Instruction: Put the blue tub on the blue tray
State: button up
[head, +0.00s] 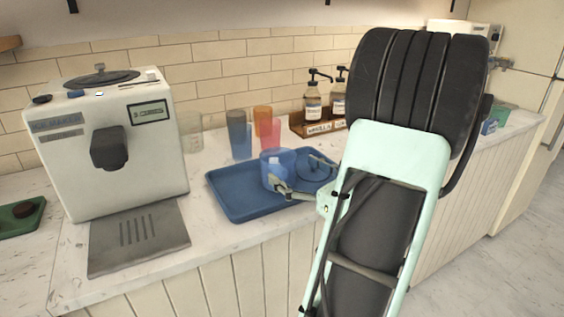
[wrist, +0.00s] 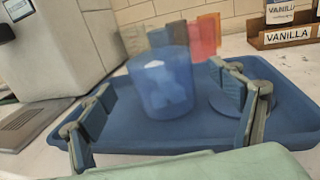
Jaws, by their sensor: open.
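The blue tub (head: 271,160), translucent and with pale contents, stands upright on the blue tray (head: 228,199). The wrist view shows the tub (wrist: 163,82) near the middle of the tray (wrist: 130,130), between the fingers or just beyond their tips. My gripper (head: 297,176) is open over the tray, with one finger left of the tub and one right of it in the wrist view (wrist: 168,98). I see no finger pressing on the tub. In the head view, one finger hides part of its lower side.
A round blue lid-like disc (wrist: 232,107) lies on the tray, right of the tub. Several coloured cups (head: 238,135) stand behind the tray.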

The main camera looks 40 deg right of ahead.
jog(key=s, duration=0.5)
jog(key=shift+s+a, duration=0.1)
jog(key=shift+s, duration=0.15)
